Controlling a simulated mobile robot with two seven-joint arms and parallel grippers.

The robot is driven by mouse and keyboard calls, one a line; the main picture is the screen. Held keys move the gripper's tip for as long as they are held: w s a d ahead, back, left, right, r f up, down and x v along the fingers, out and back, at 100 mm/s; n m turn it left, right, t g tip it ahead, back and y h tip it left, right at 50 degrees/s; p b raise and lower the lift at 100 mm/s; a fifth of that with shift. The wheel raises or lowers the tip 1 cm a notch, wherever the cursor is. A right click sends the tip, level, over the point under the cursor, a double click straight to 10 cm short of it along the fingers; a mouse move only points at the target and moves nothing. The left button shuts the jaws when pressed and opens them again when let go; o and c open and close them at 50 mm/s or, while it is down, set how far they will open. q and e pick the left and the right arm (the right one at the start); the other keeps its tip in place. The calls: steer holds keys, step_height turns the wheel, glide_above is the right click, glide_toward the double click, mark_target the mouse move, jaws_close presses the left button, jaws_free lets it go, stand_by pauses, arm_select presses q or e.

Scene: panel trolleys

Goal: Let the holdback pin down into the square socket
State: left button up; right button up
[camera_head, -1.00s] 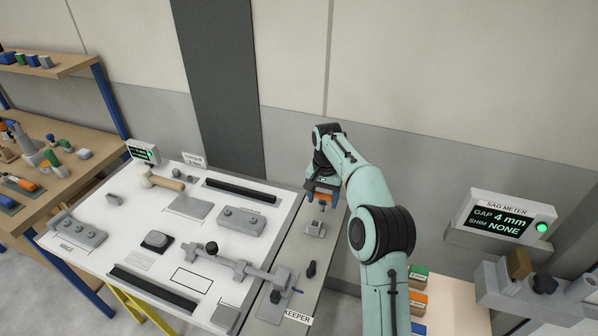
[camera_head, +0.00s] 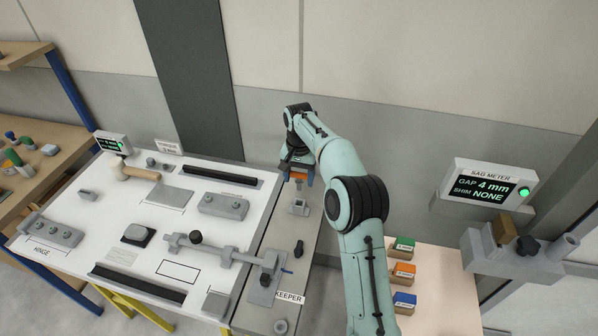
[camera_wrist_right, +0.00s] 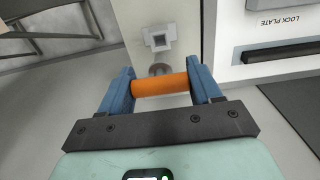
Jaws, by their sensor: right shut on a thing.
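My right gripper (camera_head: 298,180) is above the grey strip beside the white panel. In the right wrist view, its blue jaws (camera_wrist_right: 161,88) are shut on the orange grip of the holdback pin (camera_wrist_right: 160,85), which lies crosswise between them. A small dark round part shows just beyond the grip. The square socket (camera_wrist_right: 160,39), a grey block with a square opening, shows ahead of the pin and apart from it in that view. In the head view the socket (camera_head: 298,208) is just below the gripper. The pin's lower end is not clear. My left gripper is not in view.
The white panel (camera_head: 130,205) with a hinge plate, mallet and bars lies left of the strip. A dark knob (camera_head: 299,247) and a keeper plate (camera_head: 264,290) are nearer on the strip. Coloured shim boxes (camera_head: 403,272) and a sag meter (camera_head: 490,187) are right.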

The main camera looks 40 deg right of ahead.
steer(key=shift+f+b, duration=0.3)
steer(key=shift+f, duration=2.3)
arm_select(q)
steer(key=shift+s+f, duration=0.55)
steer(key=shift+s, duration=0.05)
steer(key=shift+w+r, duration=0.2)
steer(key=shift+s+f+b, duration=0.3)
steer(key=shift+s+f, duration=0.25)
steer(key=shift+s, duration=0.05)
arm_select(e)
steer(key=shift+f, duration=2.45)
steer(key=o, duration=1.2)
steer(key=shift+c, duration=0.2)
steer(key=shift+r, duration=0.1)
